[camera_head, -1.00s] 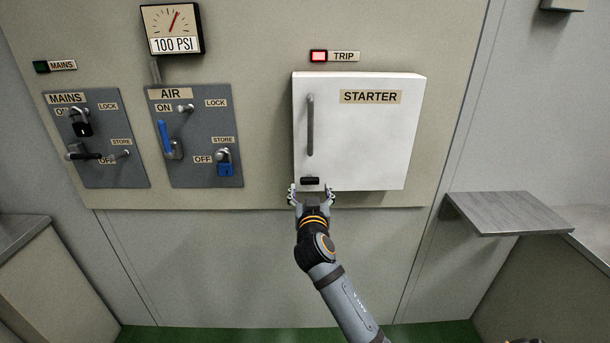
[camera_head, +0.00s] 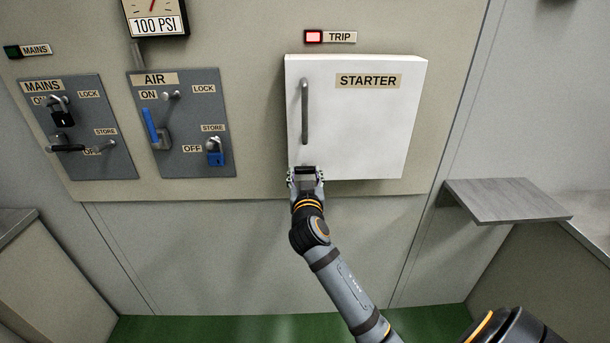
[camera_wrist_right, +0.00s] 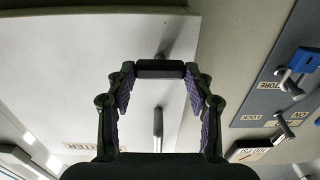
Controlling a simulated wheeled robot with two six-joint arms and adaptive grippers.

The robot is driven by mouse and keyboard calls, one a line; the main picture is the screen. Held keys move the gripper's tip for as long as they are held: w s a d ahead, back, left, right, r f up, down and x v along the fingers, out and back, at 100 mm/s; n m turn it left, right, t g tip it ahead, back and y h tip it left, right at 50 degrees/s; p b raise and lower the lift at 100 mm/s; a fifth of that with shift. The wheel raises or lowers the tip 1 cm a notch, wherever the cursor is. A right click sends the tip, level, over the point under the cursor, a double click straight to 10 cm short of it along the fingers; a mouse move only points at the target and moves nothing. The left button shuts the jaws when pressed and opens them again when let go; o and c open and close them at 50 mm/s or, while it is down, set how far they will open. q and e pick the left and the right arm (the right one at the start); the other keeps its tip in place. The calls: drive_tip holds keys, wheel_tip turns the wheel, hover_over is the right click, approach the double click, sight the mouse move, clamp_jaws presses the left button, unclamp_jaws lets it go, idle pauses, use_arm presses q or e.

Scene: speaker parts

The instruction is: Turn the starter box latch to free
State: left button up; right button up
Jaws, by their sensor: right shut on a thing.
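The white starter box (camera_head: 360,125) is on the wall panel with its door shut and a vertical grey handle (camera_head: 304,112) on the door's left side. Its small black latch (camera_head: 306,170) sits at the door's lower left and lies level. My right gripper (camera_head: 306,178) reaches up from below and is shut on the latch, one finger at each end. In the right wrist view the latch (camera_wrist_right: 160,68) spans between the two purple-padded fingertips. My left gripper is not in view.
Left of the box are the air plate (camera_head: 190,110) with a blue lever and blue padlock, and the mains plate (camera_head: 85,130) with a black padlock. A red trip lamp (camera_head: 314,37) glows above the box. A grey shelf (camera_head: 510,200) juts out at right.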

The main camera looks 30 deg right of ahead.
drive_tip(key=shift+n, duration=0.3)
drive_tip(key=n+p, duration=0.1)
drive_tip(key=n, duration=0.1)
drive_tip(key=shift+r+n+p, duration=0.1)
drive_tip(key=shift+n+p, duration=0.3)
drive_tip(key=n+p, duration=0.2)
drive_tip(key=n, duration=0.3)
drive_tip(key=shift+p, duration=0.4)
drive_tip(key=n+p, duration=0.3)
drive_tip(key=n, duration=0.2)
drive_tip(key=shift+a+n, duration=0.1)
drive_tip(key=shift+n, duration=0.3)
drive_tip(key=shift+n+p, duration=0.9)
drive_tip(key=shift+n, duration=0.9)
drive_tip(key=shift+f, duration=0.2)
drive_tip(key=o, duration=1.2)
drive_tip(key=shift+c, duration=0.2)
